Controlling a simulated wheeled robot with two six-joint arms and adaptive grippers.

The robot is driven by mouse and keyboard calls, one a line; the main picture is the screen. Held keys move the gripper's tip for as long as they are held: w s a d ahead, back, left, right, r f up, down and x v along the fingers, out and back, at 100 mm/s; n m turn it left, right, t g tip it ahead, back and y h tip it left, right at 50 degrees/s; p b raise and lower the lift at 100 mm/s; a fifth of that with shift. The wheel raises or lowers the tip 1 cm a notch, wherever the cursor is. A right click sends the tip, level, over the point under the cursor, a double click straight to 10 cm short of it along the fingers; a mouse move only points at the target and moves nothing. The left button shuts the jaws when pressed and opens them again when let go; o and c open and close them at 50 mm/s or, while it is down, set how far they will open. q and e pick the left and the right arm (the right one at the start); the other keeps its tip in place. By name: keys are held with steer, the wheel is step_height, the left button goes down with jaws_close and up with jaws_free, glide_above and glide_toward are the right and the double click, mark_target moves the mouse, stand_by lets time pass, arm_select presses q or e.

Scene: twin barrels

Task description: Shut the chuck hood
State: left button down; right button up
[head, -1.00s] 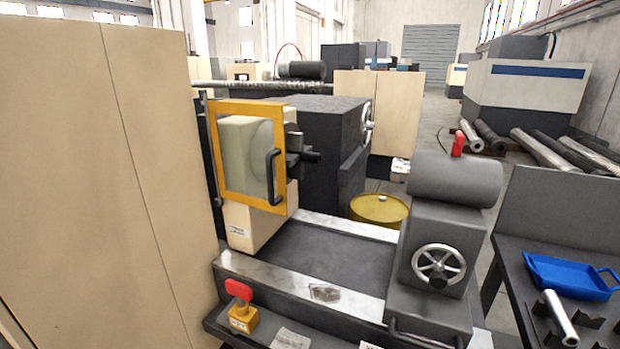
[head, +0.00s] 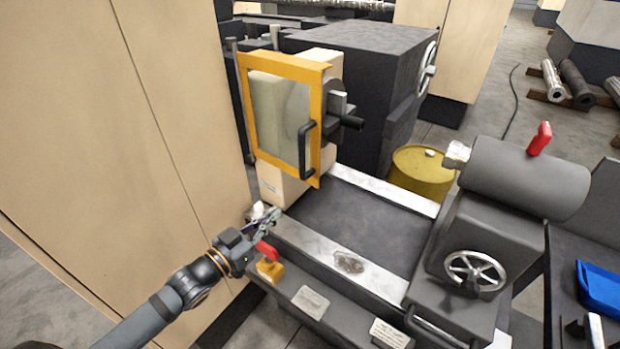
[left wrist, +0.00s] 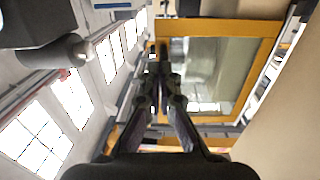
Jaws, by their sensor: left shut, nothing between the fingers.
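The chuck hood (head: 242,108) is a yellow-orange frame with a clear window and a black handle (head: 305,150) on its right side. It stands upright in front of the cream headstock (head: 282,185), and the dark chuck (head: 337,115) shows to the right of it. My left gripper (head: 272,216) is shut and empty, below the hood and apart from it, above the front rail. In the left wrist view the shut fingers (left wrist: 161,75) point toward the hood frame (left wrist: 215,28). The handle is not clear in that view. My right gripper is not in view.
A red-topped switch box (head: 268,262) sits on the front ledge close to my left gripper. The tailstock (head: 520,180) with a handwheel (head: 475,272) stands at the right. A tall cream cabinet (head: 150,130) is at the left. The bed between is clear.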

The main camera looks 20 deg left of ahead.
arm_select(q)
steer(key=w+b, duration=0.1)
steer(key=b, duration=0.9)
glide_toward(315, 179)
steer(key=w, duration=0.1)
steer(key=p+x, duration=0.1)
steer(key=x, duration=0.4)
steer(key=shift+d, duration=0.1)
steer(key=shift+w+d+f, duration=0.1)
steer(key=shift+w+d, duration=0.1)
steer(key=shift+w, duration=0.2)
